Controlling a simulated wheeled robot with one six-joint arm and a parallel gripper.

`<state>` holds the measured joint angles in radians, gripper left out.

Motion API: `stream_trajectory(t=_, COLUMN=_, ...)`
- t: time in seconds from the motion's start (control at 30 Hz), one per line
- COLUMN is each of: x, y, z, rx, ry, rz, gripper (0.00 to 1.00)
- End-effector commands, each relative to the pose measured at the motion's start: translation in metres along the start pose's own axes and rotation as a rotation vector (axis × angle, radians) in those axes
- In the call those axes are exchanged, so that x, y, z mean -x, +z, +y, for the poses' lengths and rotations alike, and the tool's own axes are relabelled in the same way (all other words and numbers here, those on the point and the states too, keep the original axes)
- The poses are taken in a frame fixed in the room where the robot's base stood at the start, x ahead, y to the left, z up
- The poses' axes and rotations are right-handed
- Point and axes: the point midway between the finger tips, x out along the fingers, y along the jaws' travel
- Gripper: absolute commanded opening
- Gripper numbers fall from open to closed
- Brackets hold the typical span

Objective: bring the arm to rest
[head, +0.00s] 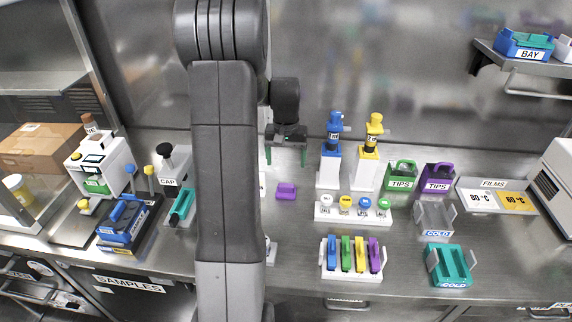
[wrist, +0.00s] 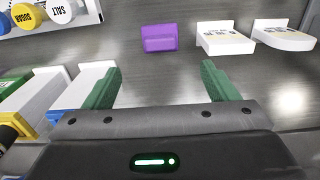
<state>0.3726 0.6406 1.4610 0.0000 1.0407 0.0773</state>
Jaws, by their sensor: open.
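My gripper (head: 287,157) hangs above the back middle of the steel bench, just right of my dark arm column. Its two green fingers are apart with nothing between them, and the wrist view shows the same open fingers (wrist: 158,88). A small purple block (head: 286,191) lies on the bench in front of the gripper in the head view. The block also shows ahead of the fingertips in the wrist view (wrist: 159,38), apart from them. My arm hides part of the bench behind it.
Blue (head: 331,165) and yellow (head: 368,170) dispensers stand close right of the gripper. A rack of round-capped jars (head: 352,215) and a rack of coloured pieces (head: 352,275) stand in front of them. Green (head: 400,175) and purple (head: 438,180) TIPS boxes sit further right.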

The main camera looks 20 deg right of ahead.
Motion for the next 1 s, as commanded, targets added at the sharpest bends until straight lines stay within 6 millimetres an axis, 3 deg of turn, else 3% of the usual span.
stream_trajectory(t=0.27, x=-0.001, y=0.000, z=0.000, rx=0.000, ry=0.000, rz=0.000, gripper=0.80)
stream_trajectory(t=0.43, x=-0.014, y=0.000, z=0.000, rx=0.000, ry=0.000, rz=-0.004, gripper=0.80)
stream_trajectory(t=1.0, x=-0.118, y=0.001, z=0.000, rx=0.000, ry=0.000, rz=-0.005, gripper=0.80)
